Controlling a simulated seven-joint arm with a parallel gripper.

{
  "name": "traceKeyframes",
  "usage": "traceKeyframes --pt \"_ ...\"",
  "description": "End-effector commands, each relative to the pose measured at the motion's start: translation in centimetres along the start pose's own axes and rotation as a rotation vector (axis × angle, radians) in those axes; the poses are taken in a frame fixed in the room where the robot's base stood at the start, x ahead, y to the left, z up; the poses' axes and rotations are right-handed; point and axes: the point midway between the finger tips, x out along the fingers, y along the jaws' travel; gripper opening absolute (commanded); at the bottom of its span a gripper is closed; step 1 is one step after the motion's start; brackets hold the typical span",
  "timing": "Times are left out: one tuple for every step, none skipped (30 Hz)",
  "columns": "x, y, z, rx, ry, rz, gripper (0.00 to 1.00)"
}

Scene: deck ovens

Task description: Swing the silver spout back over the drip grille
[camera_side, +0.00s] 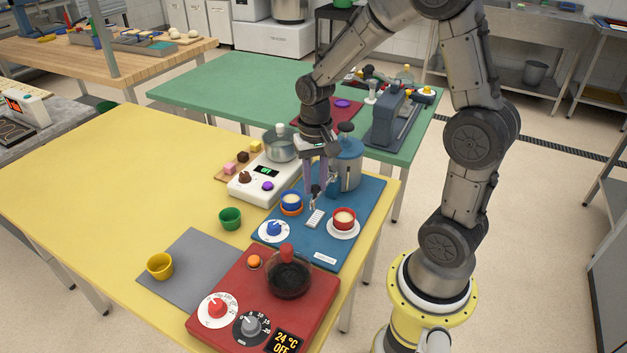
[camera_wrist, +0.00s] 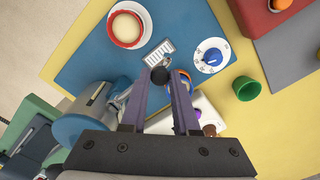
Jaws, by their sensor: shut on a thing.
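The silver spout (camera_wrist: 168,62), with a black knob, belongs to the silver and blue urn (camera_side: 346,165) on the blue mat. My gripper (camera_side: 315,183) has its two purple fingers shut on the spout; in the wrist view the fingertips (camera_wrist: 162,77) close around the black knob. The drip grille (camera_side: 316,218) is a pale slotted plate lying on the mat just in front of the spout. In the wrist view the spout's end shows close to the near end of the grille (camera_wrist: 158,53). My fingers partly hide the spout.
A blue cup (camera_side: 291,201) on an orange saucer stands left of the grille. A red cup (camera_side: 344,218) on a white saucer stands right of it. A blue dial (camera_side: 273,230) is in front. A white scale (camera_side: 263,178) with a pot is at the left.

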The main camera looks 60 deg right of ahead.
Motion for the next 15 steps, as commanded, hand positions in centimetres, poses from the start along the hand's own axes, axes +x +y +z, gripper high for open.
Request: traceKeyframes --pt "-0.17 -0.06 -0.12 0.000 0.005 -0.003 0.00" --pt "-0.17 -0.07 -0.13 0.000 0.005 -0.003 0.00" --pt "-0.18 -0.07 -0.13 0.001 0.005 -0.003 0.00" --pt "-0.18 -0.07 -0.13 0.001 0.005 -0.003 0.00" --pt "-0.18 -0.08 -0.14 0.001 0.005 -0.003 0.00" --pt "-0.18 -0.08 -0.14 0.001 0.005 -0.003 0.00" --pt "-0.18 -0.08 -0.14 0.001 0.006 -0.003 0.00" --pt "-0.18 -0.08 -0.15 0.001 0.006 -0.003 0.34" --pt "-0.18 -0.08 -0.15 0.002 0.006 -0.003 0.42" --pt "-0.17 -0.08 -0.14 0.002 0.005 -0.003 0.47" --pt "-0.16 -0.07 -0.13 0.002 0.005 -0.003 0.52" --pt "-0.14 -0.07 -0.11 0.002 0.004 -0.002 0.59" --pt "-0.12 -0.06 -0.10 0.002 0.004 -0.002 0.59" --pt "-0.11 -0.06 -0.09 0.002 0.003 -0.002 0.59" --pt "-0.10 -0.05 -0.08 0.002 0.003 -0.002 0.59"
